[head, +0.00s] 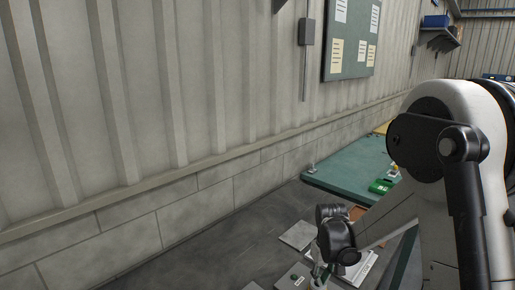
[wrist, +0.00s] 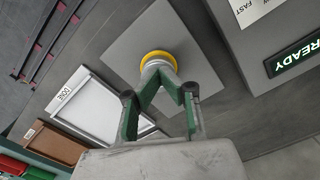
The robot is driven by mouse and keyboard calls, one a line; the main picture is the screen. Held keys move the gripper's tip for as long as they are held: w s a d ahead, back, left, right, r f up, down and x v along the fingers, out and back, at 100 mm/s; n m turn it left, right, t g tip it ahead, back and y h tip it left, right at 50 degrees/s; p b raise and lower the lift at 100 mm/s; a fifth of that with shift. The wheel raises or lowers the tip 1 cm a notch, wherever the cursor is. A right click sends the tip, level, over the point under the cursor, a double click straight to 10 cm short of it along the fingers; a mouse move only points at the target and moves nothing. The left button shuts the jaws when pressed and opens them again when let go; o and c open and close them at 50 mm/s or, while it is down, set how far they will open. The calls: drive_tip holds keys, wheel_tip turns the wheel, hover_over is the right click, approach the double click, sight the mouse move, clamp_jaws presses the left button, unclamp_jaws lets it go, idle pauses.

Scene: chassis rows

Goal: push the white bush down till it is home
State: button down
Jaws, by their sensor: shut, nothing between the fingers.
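In the wrist view, my gripper (wrist: 160,76) is shut, its green-sided fingers meeting in pale grey tips. The tips are in front of a yellow ring (wrist: 149,56) on a square grey plate (wrist: 125,50). A pale round top, likely the white bush (wrist: 158,57), shows inside the ring just beyond the tips. The tips overlap it in the picture, and I cannot tell whether they touch it. Its lower part and how deep it sits are hidden. In the head view, my gripper is low in the picture, and the bush cannot be made out.
A white tray marked DONE (wrist: 84,88) and a brown tray (wrist: 57,147) lie left of the plate in the wrist view. A grey box with a READY sign (wrist: 296,58) stands at the right. In the head view, a green-topped table (head: 345,170) stands by the wall.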

sight(320, 288)
drive_tip(key=shift+f+b, duration=1.5)
drive_tip(key=shift+f, duration=0.1)
idle(1.6)
drive_tip(key=shift+r, duration=0.2)
idle(0.4)
drive_tip(key=shift+r+p, duration=1.95)
drive_tip(key=shift+r, duration=1.9)
drive_tip(key=shift+s+r, duration=0.1)
drive_tip(key=shift+r, duration=0.15)
drive_tip(key=s+r+t+b, duration=0.1)
drive_tip(key=s+r+t, duration=0.1)
drive_tip(key=s+r, duration=0.45)
drive_tip(key=s+r+m+t+b, duration=0.1)
drive_tip(key=s+r, duration=0.3)
drive_tip(key=s, duration=0.5)
drive_tip(key=s+r+m+t+b, duration=0.2)
drive_tip(key=s+r+t, duration=0.1)
drive_tip(key=s, duration=0.6)
drive_tip(key=shift+r+t, duration=0.4)
drive_tip(key=shift+t, duration=0.2)
